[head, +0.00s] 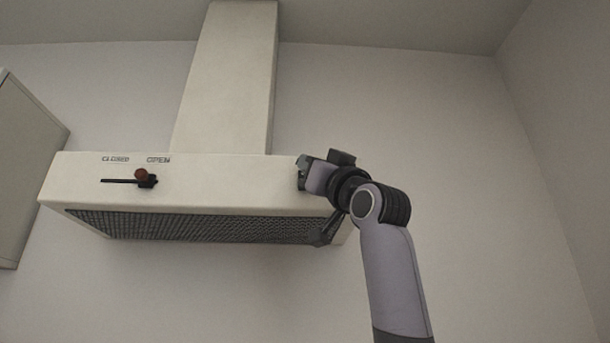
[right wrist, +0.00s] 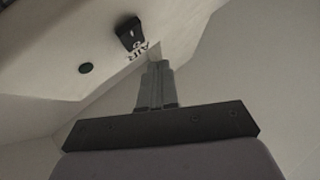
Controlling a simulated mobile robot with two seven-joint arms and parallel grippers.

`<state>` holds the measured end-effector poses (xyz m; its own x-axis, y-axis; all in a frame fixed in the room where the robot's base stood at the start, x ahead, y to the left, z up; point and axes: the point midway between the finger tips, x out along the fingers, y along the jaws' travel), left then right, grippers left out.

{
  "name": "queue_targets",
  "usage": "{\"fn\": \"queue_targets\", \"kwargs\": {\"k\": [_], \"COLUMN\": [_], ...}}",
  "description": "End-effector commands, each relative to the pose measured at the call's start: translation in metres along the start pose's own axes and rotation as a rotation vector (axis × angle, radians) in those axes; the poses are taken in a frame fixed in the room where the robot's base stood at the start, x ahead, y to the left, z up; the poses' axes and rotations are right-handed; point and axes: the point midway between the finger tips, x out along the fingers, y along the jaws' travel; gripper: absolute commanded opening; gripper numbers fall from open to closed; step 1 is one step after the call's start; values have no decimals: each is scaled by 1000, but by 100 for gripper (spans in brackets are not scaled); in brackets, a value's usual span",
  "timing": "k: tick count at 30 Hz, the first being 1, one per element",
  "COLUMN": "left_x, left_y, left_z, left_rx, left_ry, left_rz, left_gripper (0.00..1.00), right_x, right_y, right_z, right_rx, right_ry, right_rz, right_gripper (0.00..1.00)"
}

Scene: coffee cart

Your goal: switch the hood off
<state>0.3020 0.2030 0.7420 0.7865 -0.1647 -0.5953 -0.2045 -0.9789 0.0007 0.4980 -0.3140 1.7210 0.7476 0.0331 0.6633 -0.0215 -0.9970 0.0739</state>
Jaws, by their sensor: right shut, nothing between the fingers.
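The hood (head: 200,185) is a pale box with a chimney, on the wall. In the right wrist view its face carries a black switch (right wrist: 130,33) beside lettering that seems to read AIR, and a round dark spot (right wrist: 86,68). I cannot tell the switch's position. My right gripper (head: 303,172) is at the right end of the hood's front in the head view, hiding that part. In the right wrist view its fingers (right wrist: 154,85) are together and empty, pointing toward the hood near the lettering. They look apart from the switch; contact is unclear. My left gripper is not in view.
A slider with a reddish-brown knob (head: 141,174) sits at the OPEN end of its slot on the hood's left front. A dark mesh filter (head: 190,227) covers the underside. A cabinet (head: 25,165) stands at far left. The wall at right is clear.

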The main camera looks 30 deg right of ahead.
Motion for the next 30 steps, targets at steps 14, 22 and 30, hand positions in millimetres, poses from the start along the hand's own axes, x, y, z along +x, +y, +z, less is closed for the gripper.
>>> {"fn": "queue_targets", "kwargs": {"k": [14,22,30], "left_x": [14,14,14], "left_y": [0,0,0], "left_z": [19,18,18], "left_rx": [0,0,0], "left_ry": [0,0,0], "left_rz": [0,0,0], "left_gripper": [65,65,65], "right_x": [-29,-28,-28], "right_y": [-20,-20,-20], "right_z": [-19,-20,-20], "right_rx": [-1,-1,-1], "right_ry": [-1,-1,-1], "right_rz": [0,0,1], "right_gripper": [0,0,0]}}
